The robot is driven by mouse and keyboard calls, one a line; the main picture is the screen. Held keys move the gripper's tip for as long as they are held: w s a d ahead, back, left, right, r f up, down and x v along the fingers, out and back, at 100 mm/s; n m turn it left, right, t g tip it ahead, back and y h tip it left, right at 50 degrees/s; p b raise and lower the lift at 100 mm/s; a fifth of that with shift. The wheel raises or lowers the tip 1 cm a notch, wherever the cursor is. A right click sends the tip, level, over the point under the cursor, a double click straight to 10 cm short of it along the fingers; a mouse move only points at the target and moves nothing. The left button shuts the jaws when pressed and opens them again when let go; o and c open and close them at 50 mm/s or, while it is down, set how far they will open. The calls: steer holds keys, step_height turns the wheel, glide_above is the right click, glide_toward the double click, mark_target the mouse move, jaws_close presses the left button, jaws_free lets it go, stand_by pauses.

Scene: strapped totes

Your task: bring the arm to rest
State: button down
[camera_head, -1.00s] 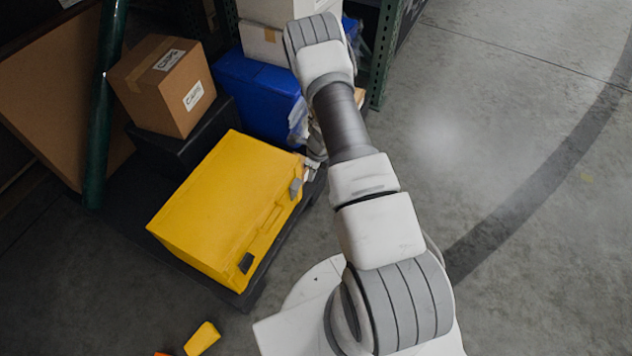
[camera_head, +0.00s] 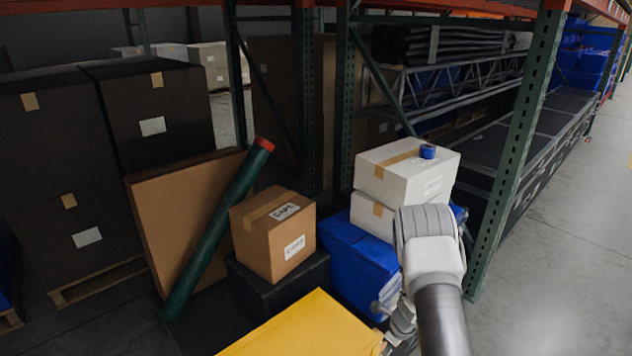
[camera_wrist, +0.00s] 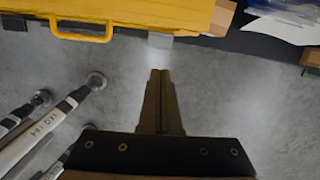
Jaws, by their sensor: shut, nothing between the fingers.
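My gripper (camera_wrist: 159,75) shows in the wrist view, pointing over bare grey floor. Its two fingers are together with nothing between them. A yellow case (camera_wrist: 130,13) with a handle lies beyond the fingertips at the top of that view, apart from them. In the head view my arm rises at the lower right, in front of a blue tote (camera_head: 345,250) and beside the yellow case (camera_head: 305,330). The fingers cannot be made out in the head view.
White boxes (camera_head: 405,180) are stacked behind my arm, with a blue tape roll (camera_head: 427,151) on top. A cardboard box (camera_head: 273,235) sits on a black tote (camera_head: 280,285). A green tube (camera_head: 215,235) leans nearby. A green rack post (camera_head: 515,160) stands right of my arm; open floor (camera_head: 560,290) lies beyond.

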steer(key=a+r+n+t+y, duration=0.1)
steer(key=a+r+n, duration=0.25)
steer(key=r, duration=0.65)
steer(key=a+r+n, duration=0.2)
steer(key=r+n, duration=0.2)
steer(key=r, duration=0.7)
steer(key=a+r+n+t+y, duration=0.1)
steer(key=a+r+n, duration=0.25)
steer(key=r, duration=0.65)
steer(key=s+r+n+t+h, duration=0.1)
steer(key=s+r+n+h, duration=0.1)
steer(key=s+r+n, duration=0.9)
steer(key=s+r+n+t+h, duration=0.1)
steer(key=s+r+n, duration=0.55)
steer(key=s, duration=0.95)
step_height(320, 180, up, 20)
steer(key=p, duration=1.9)
steer(key=shift+a+m+p, duration=0.35)
steer(key=shift+a, duration=0.1)
steer(key=shift+w+r, duration=0.1)
